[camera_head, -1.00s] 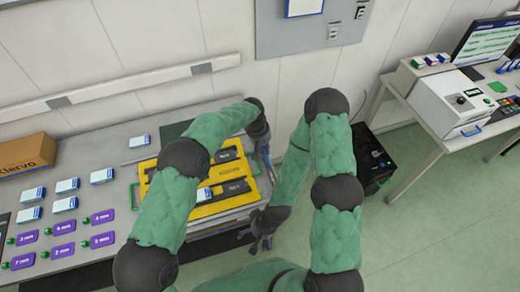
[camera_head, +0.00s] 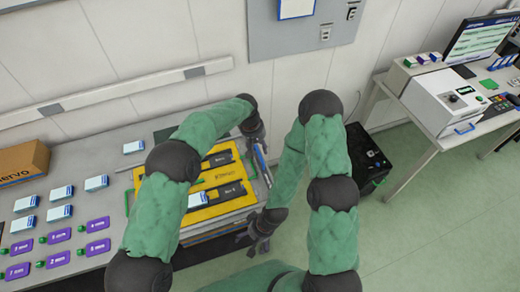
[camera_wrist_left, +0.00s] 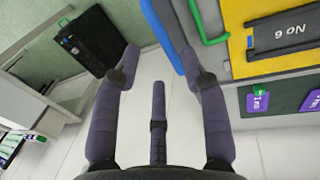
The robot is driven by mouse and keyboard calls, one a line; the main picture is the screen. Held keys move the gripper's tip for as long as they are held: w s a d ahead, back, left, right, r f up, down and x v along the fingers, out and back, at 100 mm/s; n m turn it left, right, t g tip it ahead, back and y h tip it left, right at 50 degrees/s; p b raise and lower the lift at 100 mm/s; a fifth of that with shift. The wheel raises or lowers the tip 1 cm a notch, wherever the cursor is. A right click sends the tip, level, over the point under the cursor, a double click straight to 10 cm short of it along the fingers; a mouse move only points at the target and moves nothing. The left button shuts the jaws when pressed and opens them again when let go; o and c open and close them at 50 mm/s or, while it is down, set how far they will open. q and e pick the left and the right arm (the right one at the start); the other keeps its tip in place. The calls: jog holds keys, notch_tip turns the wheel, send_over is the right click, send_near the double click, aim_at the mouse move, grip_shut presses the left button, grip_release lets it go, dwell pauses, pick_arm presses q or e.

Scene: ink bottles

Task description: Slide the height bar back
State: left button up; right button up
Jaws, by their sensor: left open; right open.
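A blue bar (camera_wrist_left: 168,42), which may be the height bar, runs beside the yellow tray (camera_wrist_left: 240,25) in the left wrist view. My right gripper (camera_head: 260,232) is open and empty, lower, beside the bench's front right corner.
The yellow tray (camera_head: 222,206) holds black cartridges. A green handle (camera_wrist_left: 199,25) is close to the blue bar. White boxes (camera_head: 60,213) and purple cards (camera_head: 97,224) cover the bench's left part. A black bin (camera_head: 368,158) stands on the floor to the right.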

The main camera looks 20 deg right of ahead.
pick_arm(q)
notch_tip(320, 180, up, 9)
jog(key=a, duration=0.1)
jog(key=shift+a, duration=0.35)
dwell(0.3)
